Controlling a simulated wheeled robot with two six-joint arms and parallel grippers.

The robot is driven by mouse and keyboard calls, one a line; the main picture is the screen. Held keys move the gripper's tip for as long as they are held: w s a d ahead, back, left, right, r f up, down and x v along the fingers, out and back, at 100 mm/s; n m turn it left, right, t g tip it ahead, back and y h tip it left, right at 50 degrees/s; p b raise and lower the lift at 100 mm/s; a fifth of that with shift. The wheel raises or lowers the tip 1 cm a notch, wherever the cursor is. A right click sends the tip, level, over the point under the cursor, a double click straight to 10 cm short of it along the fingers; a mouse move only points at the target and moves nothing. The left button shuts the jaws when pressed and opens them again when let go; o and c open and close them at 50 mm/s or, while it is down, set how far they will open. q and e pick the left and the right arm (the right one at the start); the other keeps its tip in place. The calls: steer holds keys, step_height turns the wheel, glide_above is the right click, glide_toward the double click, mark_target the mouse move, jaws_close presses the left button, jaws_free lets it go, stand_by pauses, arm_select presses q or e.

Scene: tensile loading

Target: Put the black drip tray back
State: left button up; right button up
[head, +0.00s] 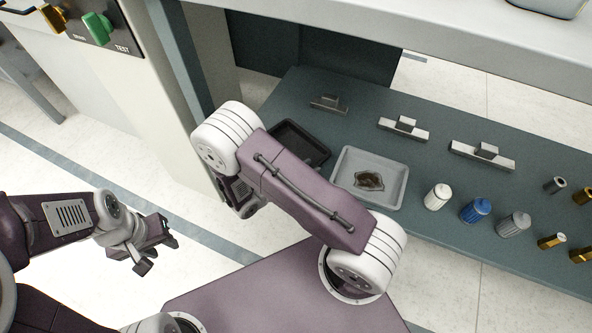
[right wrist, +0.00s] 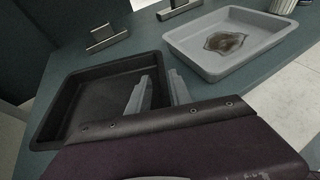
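The black drip tray (head: 305,140) rests on the teal shelf (head: 285,93), partly hidden behind my right arm in the head view. In the right wrist view the empty black tray (right wrist: 92,98) lies at the left. My right gripper (right wrist: 159,76) is at its right wall, with its two grey fingers apart. One finger is over the tray's inside and the other is by the outer side of the wall. The head view hides this gripper behind my arm. My left gripper (head: 155,245) is open and empty over the floor at the left.
A grey tray (head: 398,203) with a brown stain stands right of the black tray. Several metal blocks (head: 403,128) stand behind, and white, blue and grey ribbed cylinders (head: 475,210) stand to the right.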

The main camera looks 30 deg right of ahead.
steer(key=r+p+v, duration=0.1)
steer(key=p+v, duration=0.3)
steer(key=v, duration=0.5)
steer(key=s+d+r+m+g+y, duration=0.2)
steer(key=s+r+m+g+y, duration=0.2)
steer(key=s+m+g+y, duration=0.65)
steer(key=w+a+r+m+t+y, duration=0.1)
steer(key=w+r+m+t+y, duration=0.1)
steer(key=w+r+m+t, duration=0.2)
steer(key=m+t, duration=0.3)
steer(key=m, duration=0.4)
steer(key=shift+r+y, duration=0.25)
steer(key=shift+y, duration=0.1)
steer(key=shift+w+m+t, duration=0.1)
steer(key=shift+m+t, duration=0.15)
